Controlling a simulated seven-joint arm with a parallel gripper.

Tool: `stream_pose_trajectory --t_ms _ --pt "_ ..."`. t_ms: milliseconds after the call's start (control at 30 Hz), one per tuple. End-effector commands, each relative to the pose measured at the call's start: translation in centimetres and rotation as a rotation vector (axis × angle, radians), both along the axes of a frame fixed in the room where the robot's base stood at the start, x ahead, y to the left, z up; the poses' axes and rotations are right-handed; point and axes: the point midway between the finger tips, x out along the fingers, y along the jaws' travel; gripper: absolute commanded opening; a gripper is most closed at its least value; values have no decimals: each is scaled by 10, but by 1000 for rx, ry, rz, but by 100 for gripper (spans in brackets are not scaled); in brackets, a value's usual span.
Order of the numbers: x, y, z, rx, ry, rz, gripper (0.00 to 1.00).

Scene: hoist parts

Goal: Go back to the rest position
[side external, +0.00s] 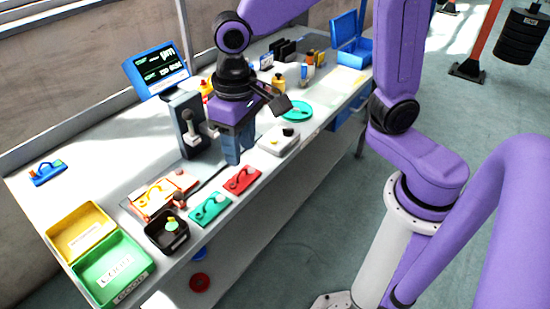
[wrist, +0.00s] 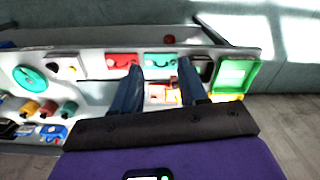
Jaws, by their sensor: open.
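My gripper (side external: 234,158) hangs above the middle of the white workbench (side external: 95,175), pointing down. In the wrist view its two fingers (wrist: 158,70) stand well apart, with nothing seen between them but the bench below. A red plate with a hook-like part (side external: 242,179) and a teal plate with a similar part (side external: 210,209) lie near the front edge, just in front of the gripper in the side view. They also show beyond the fingers in the wrist view, the red plate (wrist: 121,61) left of the teal one (wrist: 160,61).
A black bin (side external: 167,232), a green tray (side external: 112,272) and a yellow tray (side external: 80,232) stand at the near left. A dark press-like stand (side external: 187,125) and a monitor (side external: 157,70) are behind the gripper.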

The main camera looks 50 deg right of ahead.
Motion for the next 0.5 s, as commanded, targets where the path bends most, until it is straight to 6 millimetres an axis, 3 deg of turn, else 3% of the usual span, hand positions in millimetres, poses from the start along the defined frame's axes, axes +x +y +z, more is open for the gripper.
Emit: stream_pose_trajectory --t_ms 300,500 --pt "-88 -78 -6 5 -13 500 43" --pt "-132 -119 -15 5 -18 765 43"
